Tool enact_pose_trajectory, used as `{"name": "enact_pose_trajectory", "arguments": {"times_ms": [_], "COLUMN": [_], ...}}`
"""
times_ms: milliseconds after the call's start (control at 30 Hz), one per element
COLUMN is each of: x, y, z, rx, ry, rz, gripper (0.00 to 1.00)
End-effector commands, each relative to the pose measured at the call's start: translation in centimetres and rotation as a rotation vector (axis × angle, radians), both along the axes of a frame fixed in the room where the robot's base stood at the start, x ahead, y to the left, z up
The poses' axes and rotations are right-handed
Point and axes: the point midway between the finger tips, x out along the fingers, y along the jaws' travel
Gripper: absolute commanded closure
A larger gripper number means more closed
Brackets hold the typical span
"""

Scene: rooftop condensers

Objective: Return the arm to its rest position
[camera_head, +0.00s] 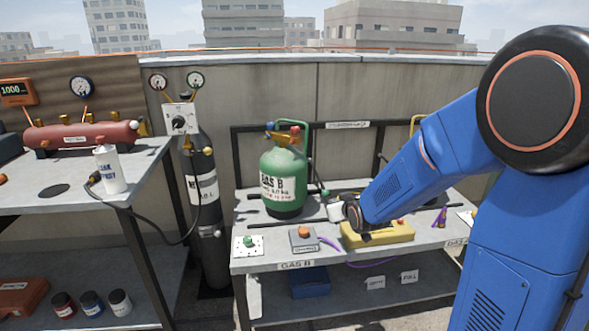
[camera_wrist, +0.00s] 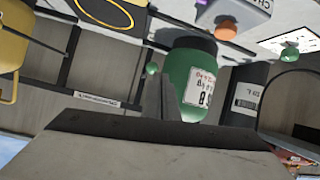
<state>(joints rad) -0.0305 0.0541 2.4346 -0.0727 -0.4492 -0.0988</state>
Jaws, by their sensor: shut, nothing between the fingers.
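My blue arm comes in from the right in the head view and reaches down and left over the right-hand bench (camera_head: 280,253). Its dark wrist end is above the yellow box (camera_head: 378,235), right of the green GAS B cylinder (camera_head: 284,178). In the wrist view my gripper (camera_wrist: 168,88) is shut with nothing held, its grey body filling the bottom. The green cylinder (camera_wrist: 192,78) shows upside down beyond the fingers there. I cannot tell the exact gap between my gripper and the cylinder.
An orange-button box (camera_head: 304,239) and a green-knob plate (camera_head: 248,243) lie at the bench front. A tall dark cylinder (camera_head: 208,215) stands between the benches. The left bench (camera_head: 40,196) carries a red tank (camera_head: 80,135) and a white bottle (camera_head: 110,169).

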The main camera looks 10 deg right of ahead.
Motion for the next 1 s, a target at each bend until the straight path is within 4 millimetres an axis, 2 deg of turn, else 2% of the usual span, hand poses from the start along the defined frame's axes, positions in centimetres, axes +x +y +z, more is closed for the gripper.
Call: {"name": "enact_pose_trajectory", "arguments": {"times_ms": [200, 467, 767, 1000], "x": [-4.7, -11.8, -21.0, -29.2], "y": [-0.8, -1.7, -2.4, -2.7], "z": [2.5, 4.6, 6.2, 6.9], "rx": [0.006, 0.019, 0.037, 0.056], "ry": [0.094, 0.23, 0.384, 0.507], "rz": [-0.029, -0.066, -0.105, -0.135], "gripper": [1.0, 1.0, 1.0, 1.0]}}
